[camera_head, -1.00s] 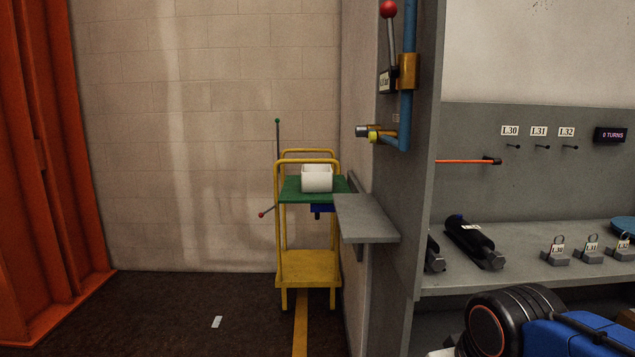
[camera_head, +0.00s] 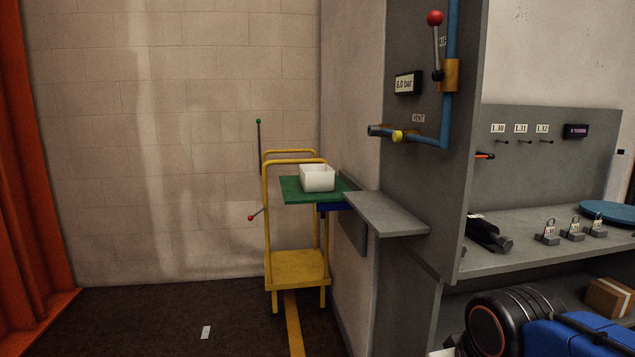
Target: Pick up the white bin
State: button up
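The white bin (camera_head: 317,178) is an open-topped box. It stands upright on the green top (camera_head: 294,190) of a yellow trolley (camera_head: 297,266) against the pale block wall. Its front and part of its inside show, and I see nothing in it. My gripper does not show in the camera_head view, so I cannot see its state.
A grey shelf (camera_head: 386,213) juts out to the right of the trolley, beside a grey panel with a blue pipe (camera_head: 450,95) and a red-knobbed lever (camera_head: 436,45). A wheel (camera_head: 499,325) and a blue object stand at lower right. The dark floor (camera_head: 150,320) holds one small white card (camera_head: 206,332).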

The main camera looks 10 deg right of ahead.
aim_at(314, 177)
jog(key=z, duration=0.3)
jog(key=i+j+z, duration=0.2)
jog(key=j, duration=0.2)
jog(key=j+z, duration=0.2)
jog(key=j, duration=0.2)
jog(key=i+j+z, duration=0.2)
jog(key=j, duration=0.25)
jog(key=j+z, duration=0.2)
jog(key=j, duration=0.25)
